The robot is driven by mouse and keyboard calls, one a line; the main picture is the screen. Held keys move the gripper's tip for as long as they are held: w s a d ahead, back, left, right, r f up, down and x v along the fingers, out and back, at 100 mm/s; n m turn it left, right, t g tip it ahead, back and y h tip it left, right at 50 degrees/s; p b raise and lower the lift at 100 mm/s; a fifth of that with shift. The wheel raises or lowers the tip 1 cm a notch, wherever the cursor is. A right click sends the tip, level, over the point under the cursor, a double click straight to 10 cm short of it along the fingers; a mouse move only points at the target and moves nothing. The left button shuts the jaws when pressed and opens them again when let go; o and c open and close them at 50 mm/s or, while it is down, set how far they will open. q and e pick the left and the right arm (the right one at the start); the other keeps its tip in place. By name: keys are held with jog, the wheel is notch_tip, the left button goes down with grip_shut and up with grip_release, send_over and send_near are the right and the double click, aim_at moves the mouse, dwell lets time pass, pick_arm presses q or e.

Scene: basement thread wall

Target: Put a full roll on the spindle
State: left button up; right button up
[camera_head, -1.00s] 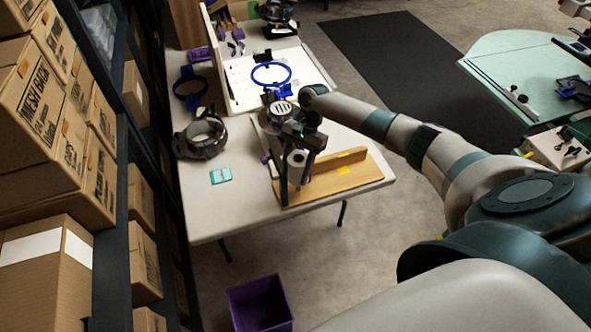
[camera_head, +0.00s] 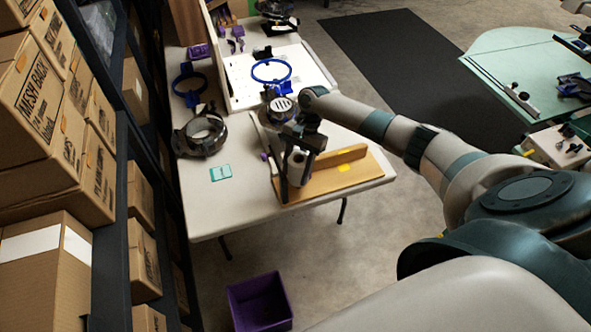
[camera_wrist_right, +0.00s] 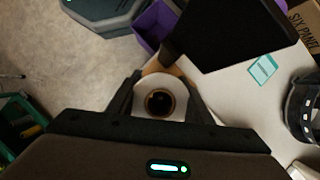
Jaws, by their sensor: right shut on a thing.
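My right gripper (camera_head: 296,172) comes in from the right over the table and is shut on a white roll (camera_head: 297,161). In the right wrist view the roll (camera_wrist_right: 160,98) sits between the two fingers, its brown core end facing the camera with a dark hole. The roll is over a wooden base (camera_head: 345,182) with a raised back strip and a yellow label. I cannot make out the spindle; the gripper and roll cover that part of the base. Whether the roll touches the base cannot be told. My left gripper is out of view.
The white table (camera_head: 235,205) also carries a teal card (camera_head: 221,173), a dark round clamp ring (camera_head: 203,134) and a white board (camera_head: 245,88) with a blue hoop (camera_head: 271,71). A purple bin (camera_head: 260,302) stands on the floor. Shelves with boxes (camera_head: 40,105) line the left.

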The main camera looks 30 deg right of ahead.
jog(key=shift+f+b, duration=0.75)
jog(key=shift+f, duration=1.35)
jog(key=o, duration=1.2)
jog(key=shift+r, duration=0.1)
jog(key=b+v, duration=0.3)
jog(key=v, duration=1.4)
jog(key=shift+r, duration=0.15)
jog(key=shift+s, duration=0.1)
